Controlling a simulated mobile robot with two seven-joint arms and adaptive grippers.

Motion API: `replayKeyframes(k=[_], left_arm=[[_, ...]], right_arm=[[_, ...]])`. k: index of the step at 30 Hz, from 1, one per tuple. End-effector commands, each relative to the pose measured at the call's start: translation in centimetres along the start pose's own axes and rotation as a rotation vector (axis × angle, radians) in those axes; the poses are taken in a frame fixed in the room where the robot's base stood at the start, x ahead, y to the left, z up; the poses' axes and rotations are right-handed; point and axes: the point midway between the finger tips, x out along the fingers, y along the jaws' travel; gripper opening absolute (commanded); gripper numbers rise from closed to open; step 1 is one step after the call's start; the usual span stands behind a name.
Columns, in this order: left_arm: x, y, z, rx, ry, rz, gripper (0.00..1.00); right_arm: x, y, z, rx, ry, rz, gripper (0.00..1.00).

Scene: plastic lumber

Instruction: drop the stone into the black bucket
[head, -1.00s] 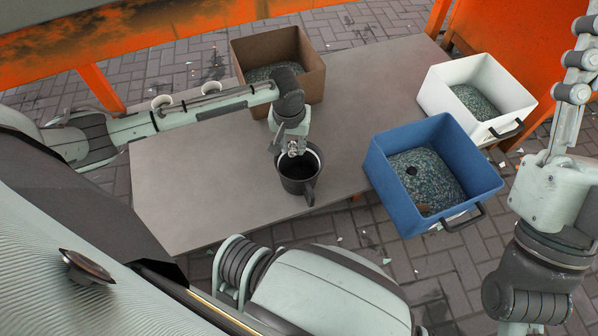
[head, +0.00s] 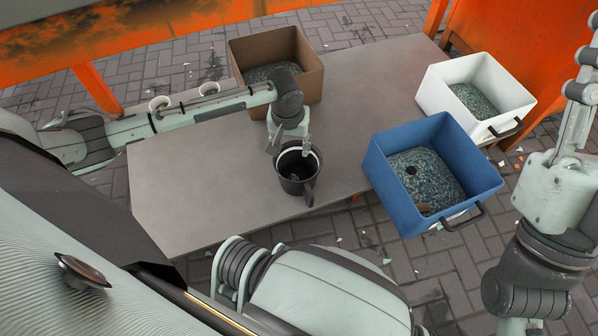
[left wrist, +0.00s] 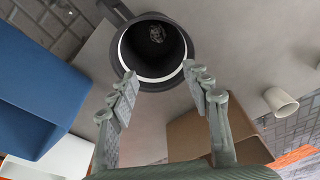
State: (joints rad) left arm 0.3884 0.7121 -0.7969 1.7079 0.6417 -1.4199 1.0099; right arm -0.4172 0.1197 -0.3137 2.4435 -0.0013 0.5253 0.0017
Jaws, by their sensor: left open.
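The black bucket (head: 305,187) stands upright on the grey table, its mouth facing up and a light band inside its rim. It also shows at the top of the left wrist view (left wrist: 127,66). The grey stone (left wrist: 157,33) lies inside the bucket, low down; in the head view it is a small grey patch (head: 295,177). My left gripper (head: 289,147) is open and empty just above the bucket's mouth, fingers spread apart in the left wrist view (left wrist: 160,80). My right gripper (head: 577,85) is raised at the right edge, partly cut off; its opening is unclear.
A brown box (head: 305,85) with gravel stands behind my left gripper. A blue box (head: 385,175) and a white box (head: 440,98), both with gravel, are at the right. The grey table (head: 200,205) is clear left of the bucket.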

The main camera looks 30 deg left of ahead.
Motion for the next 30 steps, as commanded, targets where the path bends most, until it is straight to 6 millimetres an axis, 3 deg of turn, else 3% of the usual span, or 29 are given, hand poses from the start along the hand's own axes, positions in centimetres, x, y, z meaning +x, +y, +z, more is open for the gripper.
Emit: replayKeyframes(k=[5, 18, 24, 30], left_arm=[[-2.1, 0.0, -0.1, 0.001, 0.003, 0.002, 0.49], [-10.6, 0.0, -0.1, 0.001, 0.003, 0.001, 0.49], [-11.9, 0.0, 0.0, 0.000, 0.001, 0.001, 0.49], [-11.9, 0.0, 0.0, 0.000, 0.001, 0.000, 0.49]], right_arm=[[0.0, 0.0, 0.0, 0.000, 0.000, 0.000, 0.40], [0.0, 0.0, 0.0, 0.000, 0.000, 0.000, 0.40], [0.0, 0.0, 0.0, 0.000, 0.000, 0.000, 0.40], [0.0, 0.0, 0.0, 0.000, 0.000, 0.000, 0.40]])
